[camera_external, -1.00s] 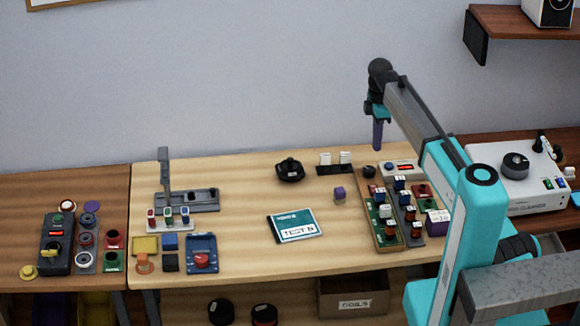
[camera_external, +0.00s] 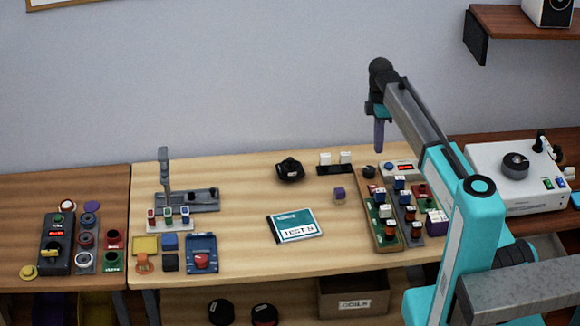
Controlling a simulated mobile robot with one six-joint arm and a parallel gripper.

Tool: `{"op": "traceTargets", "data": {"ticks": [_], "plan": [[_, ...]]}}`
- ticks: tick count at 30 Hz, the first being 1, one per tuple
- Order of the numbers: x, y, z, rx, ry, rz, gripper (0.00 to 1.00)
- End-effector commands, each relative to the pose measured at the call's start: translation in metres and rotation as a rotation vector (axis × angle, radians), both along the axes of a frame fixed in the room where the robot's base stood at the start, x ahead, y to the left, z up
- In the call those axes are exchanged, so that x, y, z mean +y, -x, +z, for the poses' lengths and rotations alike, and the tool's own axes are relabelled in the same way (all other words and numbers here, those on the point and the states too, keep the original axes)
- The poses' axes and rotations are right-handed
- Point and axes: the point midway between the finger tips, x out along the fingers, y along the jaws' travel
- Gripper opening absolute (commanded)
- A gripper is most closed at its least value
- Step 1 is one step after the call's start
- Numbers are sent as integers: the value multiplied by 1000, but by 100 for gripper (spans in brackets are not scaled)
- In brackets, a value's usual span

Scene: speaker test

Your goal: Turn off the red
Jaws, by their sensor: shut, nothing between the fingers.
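My gripper (camera_external: 379,136), with purple fingers, is shut and empty. It hangs pointing down above the back right of the table, over the area near the board of parts. Several red things are in view. A red button (camera_external: 202,261) sits on a blue base (camera_external: 202,241) at the front left of the table. A white strip (camera_external: 169,226) behind it carries small coloured switches, one of them reddish (camera_external: 151,213). A dark box (camera_external: 58,264) at the far left has a red lit display (camera_external: 56,234). The on or off positions are too small to tell.
Boards with several coloured parts (camera_external: 392,250) stand at the right, and a white machine (camera_external: 497,190) beyond. The table's centre left is clear.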

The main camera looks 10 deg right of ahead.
Motion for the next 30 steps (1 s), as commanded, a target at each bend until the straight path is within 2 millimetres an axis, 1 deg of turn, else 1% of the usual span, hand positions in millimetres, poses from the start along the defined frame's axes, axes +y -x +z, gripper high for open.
{"op": "traceTargets", "data": {"ticks": [5, 11, 30], "plan": [[0, 1, -4, 0, 0, 0, 0], [0, 3, -17, 2, 0, 0, 0], [0, 12, -83, 1, 0, 0, 0]]}}
